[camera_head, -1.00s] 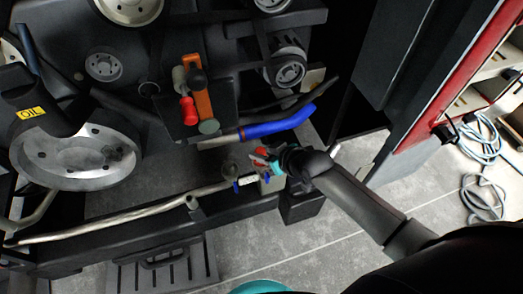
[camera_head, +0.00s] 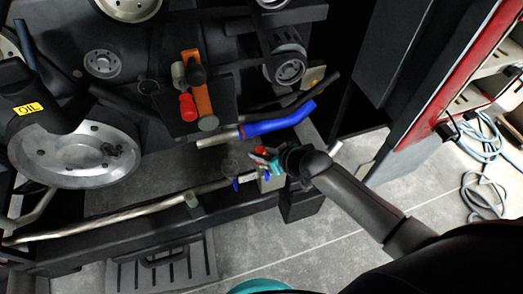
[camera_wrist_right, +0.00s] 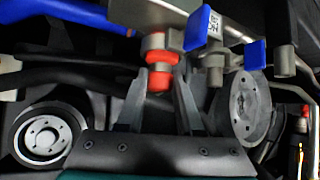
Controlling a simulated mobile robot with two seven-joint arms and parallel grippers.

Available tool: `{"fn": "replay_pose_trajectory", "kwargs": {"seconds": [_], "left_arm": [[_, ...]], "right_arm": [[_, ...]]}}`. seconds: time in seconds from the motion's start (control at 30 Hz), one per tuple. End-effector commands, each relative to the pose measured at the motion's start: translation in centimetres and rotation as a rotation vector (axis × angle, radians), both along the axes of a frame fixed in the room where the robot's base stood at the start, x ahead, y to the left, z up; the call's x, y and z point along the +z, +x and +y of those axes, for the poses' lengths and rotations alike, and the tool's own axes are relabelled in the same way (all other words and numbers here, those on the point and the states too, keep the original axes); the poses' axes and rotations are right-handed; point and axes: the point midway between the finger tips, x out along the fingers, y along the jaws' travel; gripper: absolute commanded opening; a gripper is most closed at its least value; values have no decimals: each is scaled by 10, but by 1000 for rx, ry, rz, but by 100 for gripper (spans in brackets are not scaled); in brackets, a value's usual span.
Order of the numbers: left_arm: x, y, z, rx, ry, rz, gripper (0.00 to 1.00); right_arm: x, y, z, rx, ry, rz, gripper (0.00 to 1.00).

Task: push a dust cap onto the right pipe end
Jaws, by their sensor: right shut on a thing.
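My right gripper (camera_head: 264,160) reaches in from the right at the frame's lower rail in the head view. In the wrist view its two grey fingers (camera_wrist_right: 158,90) are closed around a red dust cap (camera_wrist_right: 159,80). The red of the cap also shows small in the head view (camera_head: 261,150). Directly beyond the cap is a grey pipe end (camera_wrist_right: 154,41) with a red-orange band. Cap and pipe end look roughly in line; I cannot tell how far the cap is seated. A second grey pipe end (camera_wrist_right: 284,62) shows to the right. My left gripper is out of view.
Blue tags (camera_wrist_right: 201,27) and (camera_wrist_right: 256,54) hang close to the pipe ends. A blue hose (camera_head: 278,122) runs above my gripper. A long silver pipe (camera_head: 120,219) lies to the left. A red-topped item (camera_head: 188,107) and an orange tool (camera_head: 204,100) lie on a dark plate.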

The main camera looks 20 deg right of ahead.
Motion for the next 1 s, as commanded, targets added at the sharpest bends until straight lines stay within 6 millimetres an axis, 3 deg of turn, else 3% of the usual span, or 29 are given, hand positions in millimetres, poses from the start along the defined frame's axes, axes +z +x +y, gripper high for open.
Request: {"fn": "replay_pose_trajectory", "kwargs": {"seconds": [0.17, 0.2, 0.5, 0.67, 0.9, 1.0], "left_arm": [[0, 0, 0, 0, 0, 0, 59], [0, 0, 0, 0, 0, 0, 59], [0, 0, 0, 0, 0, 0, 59], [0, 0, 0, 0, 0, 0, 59], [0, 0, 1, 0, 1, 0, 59], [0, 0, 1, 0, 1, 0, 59]], "right_arm": [[-5, -3, -1, 1, -5, 12, 0], [-5, -3, -1, 0, -4, 12, 36], [-4, -2, 0, 0, -3, 10, 70], [-3, -2, 0, 0, -2, 8, 70], [-3, -2, 0, 1, -3, 7, 95], [-3, -2, 0, 1, -3, 7, 95]]}}
